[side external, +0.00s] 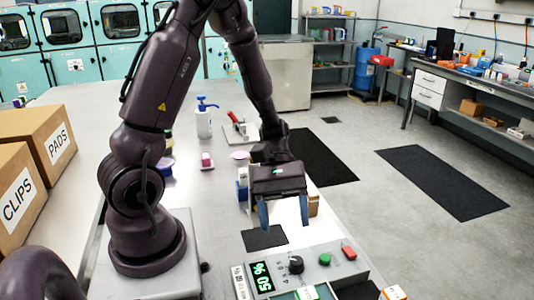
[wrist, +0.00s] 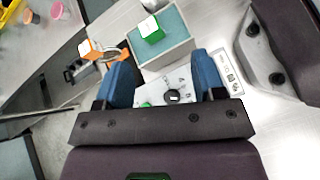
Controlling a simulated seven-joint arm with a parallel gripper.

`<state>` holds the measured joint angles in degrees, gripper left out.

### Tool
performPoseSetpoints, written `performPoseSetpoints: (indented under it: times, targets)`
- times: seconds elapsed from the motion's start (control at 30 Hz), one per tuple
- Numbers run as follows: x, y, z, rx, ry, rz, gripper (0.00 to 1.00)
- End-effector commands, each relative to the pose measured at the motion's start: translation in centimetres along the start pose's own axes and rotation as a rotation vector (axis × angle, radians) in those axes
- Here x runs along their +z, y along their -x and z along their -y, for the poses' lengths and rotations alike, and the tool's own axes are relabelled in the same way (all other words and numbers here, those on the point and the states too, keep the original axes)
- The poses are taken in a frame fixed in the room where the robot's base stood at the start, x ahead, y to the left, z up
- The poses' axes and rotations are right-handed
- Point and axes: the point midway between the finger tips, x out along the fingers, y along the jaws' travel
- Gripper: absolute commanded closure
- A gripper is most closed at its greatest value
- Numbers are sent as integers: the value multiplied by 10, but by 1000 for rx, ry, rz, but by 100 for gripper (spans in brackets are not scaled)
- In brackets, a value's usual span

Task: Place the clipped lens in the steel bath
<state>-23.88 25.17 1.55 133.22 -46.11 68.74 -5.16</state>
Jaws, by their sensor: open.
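My gripper (side external: 284,220) points down with its two blue fingers apart, above and behind the control box with the 50 % display. In the wrist view nothing sits between the fingers (wrist: 164,68). A grey-walled bath (wrist: 168,58) with a teal inside lies beyond the fingertips; a green-and-white block (wrist: 151,30) shows at it. In the side view only part of the bath shows at the bottom edge. Left of it, an orange-and-white block (wrist: 90,49) stands by a small orange and black item (wrist: 122,50). I cannot tell whether this is the clipped lens.
The control box (side external: 318,262) has a black knob, a green button and a red button. Cartons marked CLIPS (side external: 17,203) and PADS (side external: 58,143) stand at left. A white pump bottle (side external: 204,122) stands behind. A dark mat (side external: 265,238) lies on the bench.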

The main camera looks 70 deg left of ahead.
Motion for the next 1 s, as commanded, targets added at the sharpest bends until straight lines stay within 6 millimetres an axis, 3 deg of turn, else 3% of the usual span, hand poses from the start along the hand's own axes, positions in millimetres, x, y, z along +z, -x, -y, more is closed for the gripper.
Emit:
performPoseSetpoints:
  times: [0.1,0.4,0.6,0.8,1.0]
  targets:
    - [29,16,0,-117,-248,-179,37]
    - [88,60,5,-352,-830,-653,37]
    - [122,88,8,-433,-1129,-944,37]
    - [139,103,10,-461,-1258,-1090,37]
    - [140,104,10,-465,-1271,-1105,37]
